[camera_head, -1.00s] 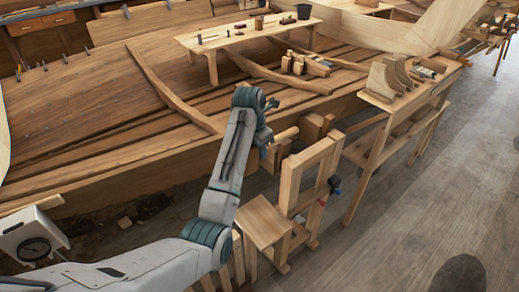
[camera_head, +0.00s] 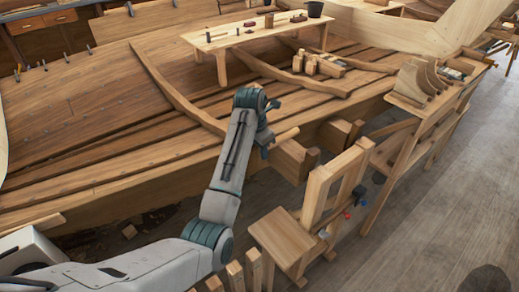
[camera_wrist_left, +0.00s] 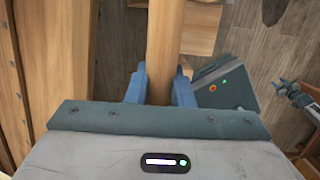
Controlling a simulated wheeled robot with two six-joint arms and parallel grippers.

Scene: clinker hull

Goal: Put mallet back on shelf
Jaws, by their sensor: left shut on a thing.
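My left gripper (camera_head: 266,140) is shut on a pale wooden round handle, which I take to be the mallet's. Its free end (camera_head: 287,134) sticks out to the right of the jaws in the head view. In the left wrist view the handle (camera_wrist_left: 166,45) runs between the two blue-grey fingers (camera_wrist_left: 160,88) to the top edge. I cannot make out a mallet head. A wooden stand (camera_head: 418,103) at the right has a top and a lower shelf board; I cannot tell whether it is the shelf meant.
A wooden frame with a step (camera_head: 282,234) stands just right of my left arm. Large hull timbers (camera_head: 296,157) lie close behind the gripper.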

